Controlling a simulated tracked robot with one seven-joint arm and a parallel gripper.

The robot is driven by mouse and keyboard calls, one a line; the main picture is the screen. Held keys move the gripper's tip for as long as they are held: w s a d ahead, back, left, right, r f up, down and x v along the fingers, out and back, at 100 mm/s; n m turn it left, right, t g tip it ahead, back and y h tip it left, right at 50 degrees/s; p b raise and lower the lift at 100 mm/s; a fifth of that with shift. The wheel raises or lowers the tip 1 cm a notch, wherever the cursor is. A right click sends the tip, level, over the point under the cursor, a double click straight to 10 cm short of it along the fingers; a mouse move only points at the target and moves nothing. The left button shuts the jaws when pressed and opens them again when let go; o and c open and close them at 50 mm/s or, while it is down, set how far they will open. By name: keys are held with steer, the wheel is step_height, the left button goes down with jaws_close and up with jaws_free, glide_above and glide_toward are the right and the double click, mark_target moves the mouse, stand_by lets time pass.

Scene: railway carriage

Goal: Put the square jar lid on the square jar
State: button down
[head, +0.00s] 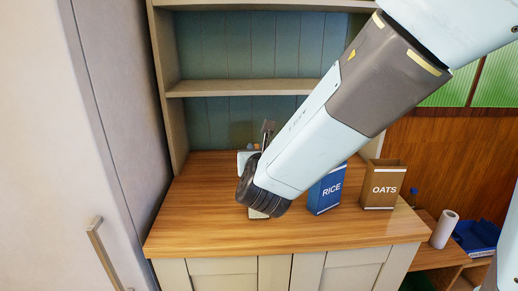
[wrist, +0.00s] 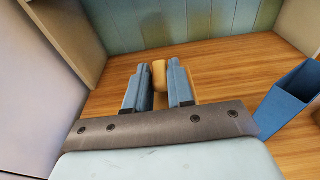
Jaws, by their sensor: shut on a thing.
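My gripper (wrist: 159,82) is shut on a tan, rounded piece (wrist: 159,73) that stands up between its two blue-grey fingers, which looks like part of the square jar lid. The rest of the lid is hidden behind the fingers and the gripper body. In the head view my arm comes down from the upper right and ends over the left part of the counter, hiding most of the fingers. A pale edge (head: 257,214) shows on the counter under my wrist; I cannot tell what it is. I cannot make out the square jar clearly in either view.
A blue RICE box (head: 328,190) and a brown open OATS box (head: 383,185) stand on the wooden counter (head: 195,215) right of my arm. The blue box also shows in the wrist view (wrist: 290,105). Shelves rise behind; a white cabinet (head: 70,150) stands left. The counter's front left is clear.

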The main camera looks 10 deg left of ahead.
steer(key=shift+d+r, duration=0.1)
steer(key=shift+d, duration=0.1)
steer(key=shift+f, duration=2.3)
steer(key=shift+f, duration=0.7)
steer(key=c, duration=0.9)
jaws_free()
